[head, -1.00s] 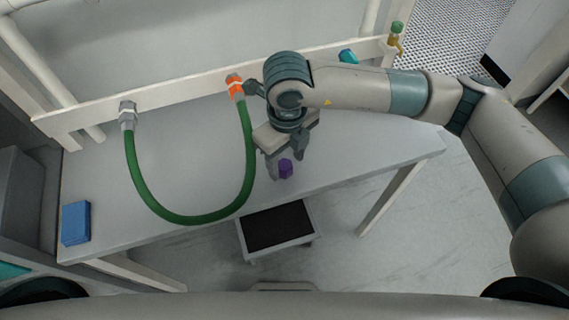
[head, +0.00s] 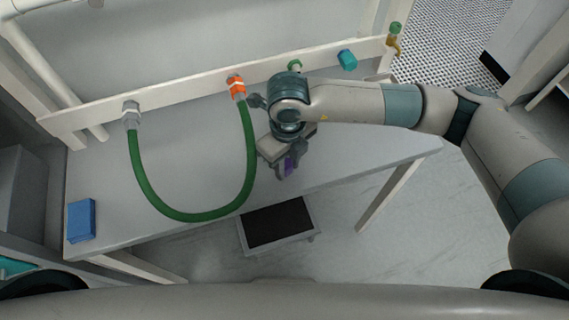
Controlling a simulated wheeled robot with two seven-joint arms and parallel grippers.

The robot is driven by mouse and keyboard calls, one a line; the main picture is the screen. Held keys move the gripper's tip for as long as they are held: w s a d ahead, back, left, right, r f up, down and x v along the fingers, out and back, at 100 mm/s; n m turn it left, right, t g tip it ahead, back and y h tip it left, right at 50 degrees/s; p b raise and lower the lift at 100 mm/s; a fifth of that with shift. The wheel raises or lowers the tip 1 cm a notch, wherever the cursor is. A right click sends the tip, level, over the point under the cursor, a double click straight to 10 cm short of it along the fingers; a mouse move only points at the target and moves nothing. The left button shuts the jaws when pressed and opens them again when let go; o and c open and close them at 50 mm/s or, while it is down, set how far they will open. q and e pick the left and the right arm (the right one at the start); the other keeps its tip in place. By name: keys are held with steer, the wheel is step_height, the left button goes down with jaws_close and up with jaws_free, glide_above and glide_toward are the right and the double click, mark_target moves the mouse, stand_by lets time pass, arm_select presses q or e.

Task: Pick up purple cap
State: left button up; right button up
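The purple cap (head: 289,166) is near the front edge of the grey table in the head view, mostly hidden by my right gripper. My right gripper (head: 287,168) points down with its fingers close on both sides of the cap, and only a narrow purple strip shows between them. It looks shut on the cap. I cannot tell whether the cap still touches the table (head: 350,160). My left gripper is not in view.
A green hose (head: 190,217) loops over the table from a grey fitting (head: 131,112) to an orange fitting (head: 237,86) on the back rail. A blue block (head: 81,220) sits at the left. A teal cap (head: 347,59) is on the rail. A black-topped step (head: 278,224) stands below.

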mark_target(287, 165)
steer(key=shift+c, duration=1.1)
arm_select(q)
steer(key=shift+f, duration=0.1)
arm_select(e)
steer(key=shift+r, duration=0.1)
steer(key=shift+r+b, duration=0.5)
steer(key=shift+r, duration=0.1)
step_height(287, 165, up, 2)
steer(key=shift+r+b, duration=0.2)
steer(key=shift+b, duration=0.5)
steer(key=s, duration=0.1)
steer(key=s+r, duration=0.1)
steer(key=shift+s+d+r+b, duration=0.3)
steer(key=shift+d+b, duration=0.05)
steer(key=shift+b, duration=0.05)
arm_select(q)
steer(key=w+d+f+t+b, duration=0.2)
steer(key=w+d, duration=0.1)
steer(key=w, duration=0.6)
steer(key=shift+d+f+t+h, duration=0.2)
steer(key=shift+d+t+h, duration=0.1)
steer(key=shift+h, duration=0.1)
arm_select(e)
steer(key=s+d+r, duration=0.2)
steer(key=s+r, duration=0.3)
steer(key=s, duration=0.3)
steer(key=shift+s+d+r, duration=0.3)
steer(key=shift+d, duration=0.05)
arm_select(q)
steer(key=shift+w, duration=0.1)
